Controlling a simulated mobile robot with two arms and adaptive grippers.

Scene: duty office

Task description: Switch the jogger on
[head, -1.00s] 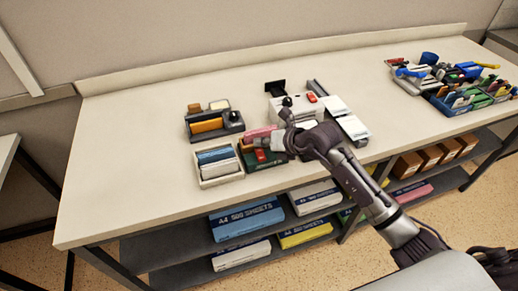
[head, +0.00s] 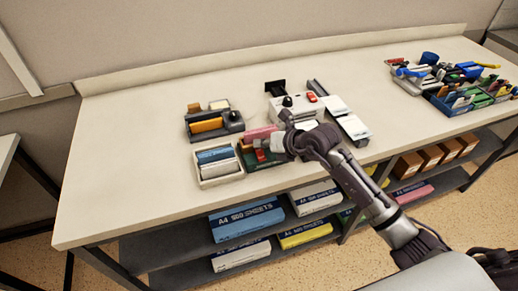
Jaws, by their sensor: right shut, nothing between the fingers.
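A white machine (head: 293,110) with a black back plate, a dark knob and a red part on top stands at mid-table in the head view. In front of it is a low dark green unit (head: 250,159) with a red part and pink material behind. I cannot tell for sure which is the jogger. My right gripper (head: 276,142) is shut and empty, over the right side of the green unit, close to its red part. The hand hides that side and the front of the white machine. Contact cannot be made out. My left gripper is out of view.
A white tray with blue and white sheets (head: 220,178) and a dark organizer (head: 216,128) stand to the left. White stacks (head: 353,128) lie to the right. Crowded bins (head: 462,106) fill the far right. The table's left part is clear. Paper packs lie on the shelves below.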

